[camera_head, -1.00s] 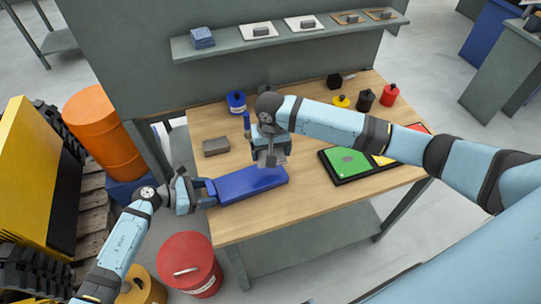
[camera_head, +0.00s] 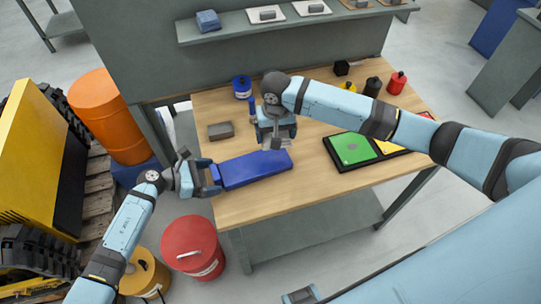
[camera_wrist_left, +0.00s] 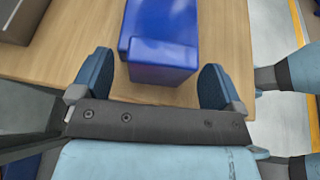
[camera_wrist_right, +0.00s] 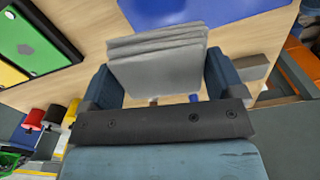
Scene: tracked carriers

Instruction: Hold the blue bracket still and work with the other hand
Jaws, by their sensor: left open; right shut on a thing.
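The blue bracket (camera_head: 252,169) lies on the wooden bench near its front left edge. My left gripper (camera_head: 211,178) is open at the bracket's left end. In the left wrist view its fingers (camera_wrist_left: 155,68) stand on either side of the bracket's near end (camera_wrist_left: 162,45), with a gap on both sides. My right gripper (camera_head: 276,133) is shut on a grey folded cloth (camera_wrist_right: 158,58), just behind the bracket's right end. The bracket also shows beyond the cloth in the right wrist view (camera_wrist_right: 165,12). I cannot tell whether the cloth touches it.
A grey block (camera_head: 220,131) and a blue canister (camera_head: 242,87) stand behind the bracket. A black tray (camera_head: 335,160) with coloured panels lies to the right. Small containers (camera_head: 373,87) stand at the back right. A red drum (camera_head: 193,248) is by the bench front.

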